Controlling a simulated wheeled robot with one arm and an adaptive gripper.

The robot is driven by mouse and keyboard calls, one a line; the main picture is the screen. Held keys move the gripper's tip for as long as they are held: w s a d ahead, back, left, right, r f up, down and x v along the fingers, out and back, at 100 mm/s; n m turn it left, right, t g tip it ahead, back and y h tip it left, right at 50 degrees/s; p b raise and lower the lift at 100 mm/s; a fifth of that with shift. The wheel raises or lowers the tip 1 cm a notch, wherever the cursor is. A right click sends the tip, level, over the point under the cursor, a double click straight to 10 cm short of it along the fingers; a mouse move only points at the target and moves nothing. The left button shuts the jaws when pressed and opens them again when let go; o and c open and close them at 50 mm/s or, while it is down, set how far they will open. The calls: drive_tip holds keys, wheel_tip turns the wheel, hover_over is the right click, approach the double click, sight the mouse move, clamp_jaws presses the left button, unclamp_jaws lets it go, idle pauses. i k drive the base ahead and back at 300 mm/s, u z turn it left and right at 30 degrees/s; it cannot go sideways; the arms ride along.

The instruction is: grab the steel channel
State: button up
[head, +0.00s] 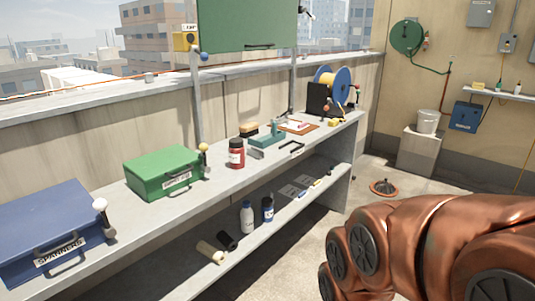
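A small grey metal piece (256,153), which looks like the steel channel, lies on the bench top just right of the red jar (236,153). It is small in the head view, so its exact profile is hard to tell. A green tool or stand (268,139) is close behind it. My copper-coloured arm fills the lower right, apart from the bench. My gripper is not in view.
The grey bench (190,198) holds a blue spanner box (50,225), a green box (163,168), a black handle (291,147), a clipboard (300,127) and a cable reel (340,82). Bottles stand on the lower shelf. An orange-rimmed round item (384,187) lies on the floor.

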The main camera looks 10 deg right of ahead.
sight(255, 153)
drive_tip(key=z, duration=1.1)
drive_tip(key=i, duration=0.7)
drive_tip(key=u, duration=2.45)
drive_tip(key=i, duration=0.5)
drive_tip(key=z, duration=0.05)
